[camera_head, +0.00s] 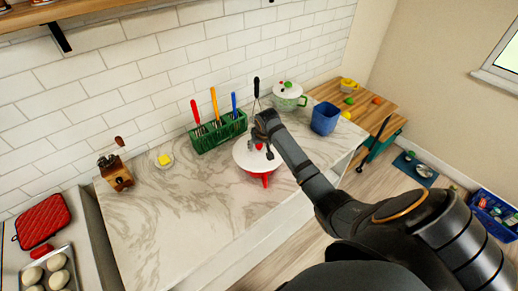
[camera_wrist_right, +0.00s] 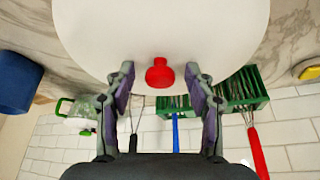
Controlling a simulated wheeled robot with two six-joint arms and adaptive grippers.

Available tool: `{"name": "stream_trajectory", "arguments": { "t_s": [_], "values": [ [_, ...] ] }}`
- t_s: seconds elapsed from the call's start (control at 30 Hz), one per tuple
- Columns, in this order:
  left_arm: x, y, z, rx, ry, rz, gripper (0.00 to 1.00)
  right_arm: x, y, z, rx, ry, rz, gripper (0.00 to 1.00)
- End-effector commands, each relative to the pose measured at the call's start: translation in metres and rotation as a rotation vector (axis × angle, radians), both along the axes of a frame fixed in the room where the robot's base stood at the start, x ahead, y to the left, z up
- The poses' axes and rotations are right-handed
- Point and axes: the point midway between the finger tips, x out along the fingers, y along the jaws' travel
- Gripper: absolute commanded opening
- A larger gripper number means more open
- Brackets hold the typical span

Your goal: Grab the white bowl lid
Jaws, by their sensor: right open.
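The white bowl lid (camera_head: 246,159) is round with a small red knob. It sits on a red-handled vessel (camera_head: 265,179) on the marble counter. In the right wrist view the white lid (camera_wrist_right: 160,28) fills the upper middle, with its red knob (camera_wrist_right: 159,73) toward the near side. My right gripper (camera_head: 262,145) is over the lid, pointing down. In the wrist view the right gripper's fingers (camera_wrist_right: 160,78) are open, one on each side of the knob, with gaps on both sides. Contact is not visible. My left gripper is out of view.
A green utensil rack (camera_head: 218,134) stands close behind the lid. A white-and-green pot (camera_head: 288,97) and a blue container (camera_head: 325,118) stand to the right. The counter front is clear.

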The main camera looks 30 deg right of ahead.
Motion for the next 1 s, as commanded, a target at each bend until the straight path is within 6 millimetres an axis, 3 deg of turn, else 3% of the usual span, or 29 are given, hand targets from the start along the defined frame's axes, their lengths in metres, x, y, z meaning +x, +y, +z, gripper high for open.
{"name": "stream_trajectory", "arguments": {
  "t_s": [0.1,0.5,0.8,1.0],
  "values": [
    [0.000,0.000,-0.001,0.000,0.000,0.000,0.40,0.000,0.000,0.000,0.000,0.000,0.000,0.52],
    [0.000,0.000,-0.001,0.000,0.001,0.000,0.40,0.000,0.000,0.000,0.000,0.000,0.000,0.00],
    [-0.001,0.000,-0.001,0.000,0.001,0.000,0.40,0.000,0.000,0.003,0.000,-0.001,0.000,0.00],
    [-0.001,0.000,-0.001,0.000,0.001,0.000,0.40,0.001,0.000,0.027,0.000,-0.003,0.000,0.00]
  ]
}}
